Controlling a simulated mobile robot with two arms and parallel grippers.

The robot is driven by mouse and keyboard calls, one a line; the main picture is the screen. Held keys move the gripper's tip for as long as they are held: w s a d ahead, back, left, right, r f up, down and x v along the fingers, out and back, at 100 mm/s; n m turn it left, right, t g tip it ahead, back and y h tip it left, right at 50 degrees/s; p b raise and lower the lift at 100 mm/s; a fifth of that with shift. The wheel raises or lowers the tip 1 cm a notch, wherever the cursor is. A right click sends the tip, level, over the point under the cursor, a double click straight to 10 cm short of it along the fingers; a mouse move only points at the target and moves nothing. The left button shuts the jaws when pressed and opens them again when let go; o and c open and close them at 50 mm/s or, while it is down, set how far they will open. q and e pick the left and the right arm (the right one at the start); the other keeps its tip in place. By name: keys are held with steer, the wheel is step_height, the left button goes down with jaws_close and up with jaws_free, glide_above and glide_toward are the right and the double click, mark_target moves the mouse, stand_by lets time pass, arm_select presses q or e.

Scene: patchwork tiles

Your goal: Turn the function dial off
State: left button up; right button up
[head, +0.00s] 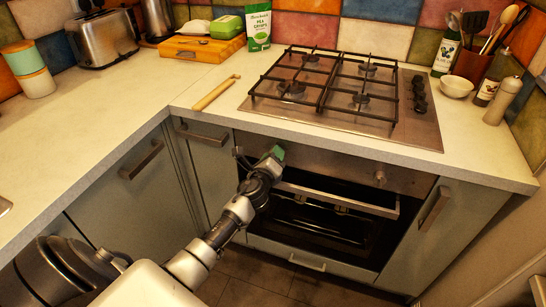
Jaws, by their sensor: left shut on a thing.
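The oven (330,222) is set under the counter, with a steel control panel (325,166) along its top. My left gripper (276,155) reaches up to the left part of this panel. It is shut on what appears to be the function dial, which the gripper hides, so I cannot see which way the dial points. Another round dial (380,178) shows uncovered at the right of the panel. My right gripper is not in view.
The oven door handle (336,200) runs just below and right of my left gripper. Above are the gas hob (425,130) and a rolling pin (216,93) on the counter. Cabinet doors (140,190) flank the oven on the left. The floor (265,275) in front shows clear.

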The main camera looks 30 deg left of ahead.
arm_select(q)
steer(key=n, duration=0.3)
steer(key=shift+n, duration=0.3)
steer(key=n, duration=0.3)
steer(key=n+p, duration=0.1)
steer(key=n, duration=0.5)
steer(key=shift+a+f+h, duration=0.1)
steer(key=shift+h, duration=0.3)
steer(key=n+p, duration=0.1)
steer(key=n, duration=0.3)
steer(key=shift+n+h+p, duration=0.3)
steer(key=shift+p, duration=0.05)
steer(key=n, duration=0.3)
steer(key=shift+f+n+p, duration=0.1)
steer(key=shift+n+p, duration=0.2)
steer(key=shift+p, duration=0.1)
steer(key=n, duration=0.3)
steer(key=shift+f+t, duration=0.1)
steer(key=shift+t, duration=0.2)
steer(key=shift+n+p, duration=0.3)
steer(key=shift+n, duration=1.3)
